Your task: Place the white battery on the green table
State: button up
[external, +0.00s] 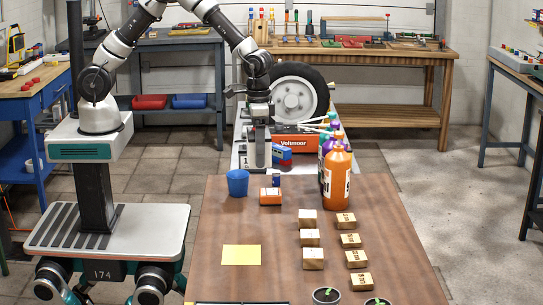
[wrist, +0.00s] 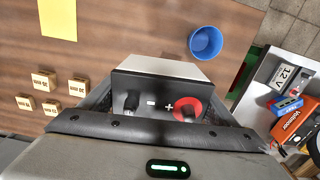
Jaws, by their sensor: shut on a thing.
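My gripper (wrist: 165,105) is shut on a battery (wrist: 160,68) in the wrist view. The battery has a pale white side and a dark face with minus and plus signs, a black terminal and a red ring. In the external view my gripper (external: 257,140) points down beyond the far edge of the brown table; the battery is hard to tell apart from it there. A narrow dark green patch (wrist: 243,72) shows between the brown table and a grey surface in the wrist view; I cannot tell whether it is the green table. No whole green table shows.
A red "Voltmoor" box (external: 295,142) and a tyre (external: 295,95) stand behind.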

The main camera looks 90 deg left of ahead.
jog(key=w+d+f+b, duration=0.3)
jog(key=w+d, duration=0.1)
jog(key=d, duration=0.6)
jog(key=b, duration=0.2)
send_over(276, 244)
jog(key=f, duration=0.2)
jog(key=shift+m, duration=0.4)
jog(key=shift+w+d+f, duration=0.1)
jog(key=shift+d+f, duration=0.05)
jog(key=shift+f, duration=4.45)
jog(key=shift+f, duration=0.2)
jog(key=o, duration=1.9)
